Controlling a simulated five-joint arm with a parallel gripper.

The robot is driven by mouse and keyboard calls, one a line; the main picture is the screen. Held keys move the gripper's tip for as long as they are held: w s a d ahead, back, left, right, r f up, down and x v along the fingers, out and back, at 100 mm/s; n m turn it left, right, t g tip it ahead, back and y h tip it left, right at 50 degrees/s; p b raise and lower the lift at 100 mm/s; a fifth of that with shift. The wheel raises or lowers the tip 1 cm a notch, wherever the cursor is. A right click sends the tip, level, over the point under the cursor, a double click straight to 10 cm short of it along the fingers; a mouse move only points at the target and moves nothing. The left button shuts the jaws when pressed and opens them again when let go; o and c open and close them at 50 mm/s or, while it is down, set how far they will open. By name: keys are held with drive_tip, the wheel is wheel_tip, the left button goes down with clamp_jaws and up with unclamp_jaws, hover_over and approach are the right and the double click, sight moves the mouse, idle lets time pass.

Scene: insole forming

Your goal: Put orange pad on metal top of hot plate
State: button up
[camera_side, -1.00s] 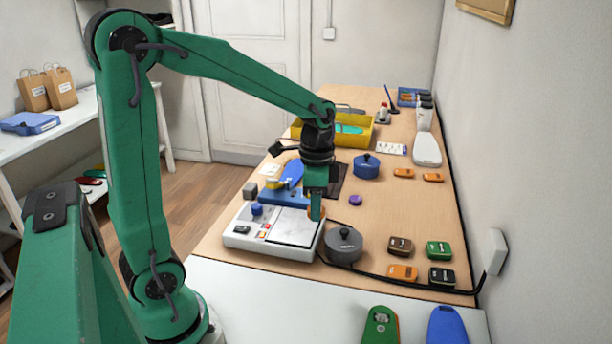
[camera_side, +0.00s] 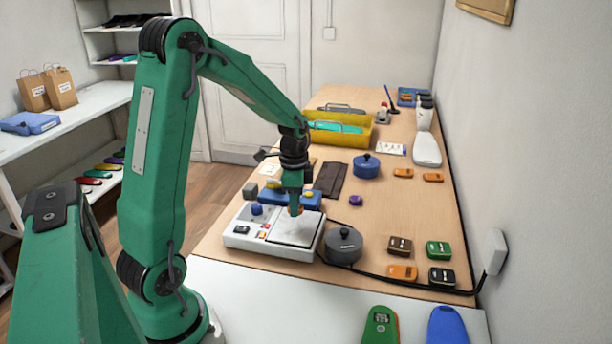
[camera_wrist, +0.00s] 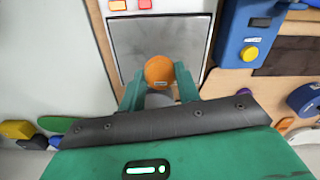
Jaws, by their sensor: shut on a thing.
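The hot plate has a white base (camera_side: 262,249) with a blue knob and small buttons, and a square grey metal top (camera_side: 303,233). In the wrist view the metal top (camera_wrist: 152,35) fills the upper middle. My gripper (camera_side: 295,206) points down over the back part of the metal top. It is shut on the orange pad (camera_wrist: 159,69), a round pad with a small label, held between both green fingers. I cannot tell whether the pad touches the metal.
A grey lidded pot (camera_side: 343,246) stands close at the hot plate's right. A blue device (camera_side: 310,201) with a yellow button and a dark mat (camera_side: 331,180) lie behind. A black cable runs along the table's right side.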

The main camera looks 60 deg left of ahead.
sight(295, 225)
drive_tip(key=shift+f, duration=0.1)
drive_tip(key=shift+f, duration=1.95)
drive_tip(key=shift+f, duration=0.1)
drive_tip(key=o, duration=0.9)
wheel_tip(295, 225, up, 12)
